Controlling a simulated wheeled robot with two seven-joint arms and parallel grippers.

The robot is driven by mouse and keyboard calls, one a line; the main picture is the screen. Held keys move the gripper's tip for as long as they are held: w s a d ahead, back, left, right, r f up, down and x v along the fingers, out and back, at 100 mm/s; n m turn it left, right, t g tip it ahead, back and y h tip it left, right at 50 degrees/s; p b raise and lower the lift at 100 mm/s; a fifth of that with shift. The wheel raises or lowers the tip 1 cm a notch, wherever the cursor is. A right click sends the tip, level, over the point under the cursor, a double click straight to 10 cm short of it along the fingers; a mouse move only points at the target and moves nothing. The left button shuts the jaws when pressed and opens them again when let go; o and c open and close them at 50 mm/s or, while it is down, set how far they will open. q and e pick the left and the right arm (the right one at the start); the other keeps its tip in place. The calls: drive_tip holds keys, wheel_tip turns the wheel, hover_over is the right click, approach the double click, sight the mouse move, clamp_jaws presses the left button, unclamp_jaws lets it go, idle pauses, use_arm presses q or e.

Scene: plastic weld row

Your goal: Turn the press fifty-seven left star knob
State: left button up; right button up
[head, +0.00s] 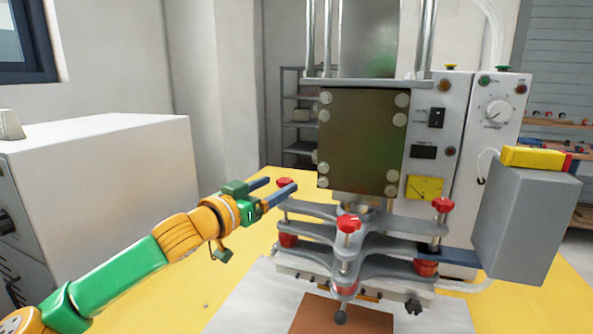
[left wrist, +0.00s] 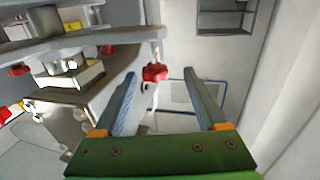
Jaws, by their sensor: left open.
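The press (head: 365,140) stands in the middle of the head view, with a grey layered plate fixture (head: 330,220) at its front. The left star knob (head: 284,183) is red and sits at the fixture's left end. It also shows in the left wrist view (left wrist: 154,72), between the finger lines near the tips, closer to the left finger. My left gripper (head: 282,186) is open and points at this knob, with nothing held. Whether the fingertips reach around it is hard to tell. Two other red knobs stand at the front (head: 348,224) and right (head: 443,205). My right gripper is not seen.
A white cabinet (head: 110,165) stands at the left. A grey box (head: 525,225) with a yellow block on top is at the right of the fixture. A brown plate (head: 335,315) lies below. Open yellow surface (head: 215,270) lies beneath my left arm.

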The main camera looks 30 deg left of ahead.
sight(290, 178)
use_arm(q)
drive_tip(key=w+p, duration=0.1)
drive_tip(key=r+p, duration=0.1)
drive_tip(key=shift+w+d+p, duration=0.2)
drive_tip(key=shift+w+p, duration=0.15)
drive_tip(key=shift+w, duration=0.05)
drive_tip(key=w+p, duration=0.1)
drive_tip(key=w, duration=0.1)
drive_tip(key=w+p, duration=0.1)
drive_tip(key=shift+w+d+f, duration=0.1)
drive_tip(key=shift+w+f, duration=0.25)
drive_tip(key=shift+w+d+f, duration=0.1)
drive_tip(key=shift+w+f, duration=0.1)
drive_tip(key=shift+w, duration=0.1)
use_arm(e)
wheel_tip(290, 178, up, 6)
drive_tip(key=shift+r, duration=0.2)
use_arm(q)
clamp_jaws()
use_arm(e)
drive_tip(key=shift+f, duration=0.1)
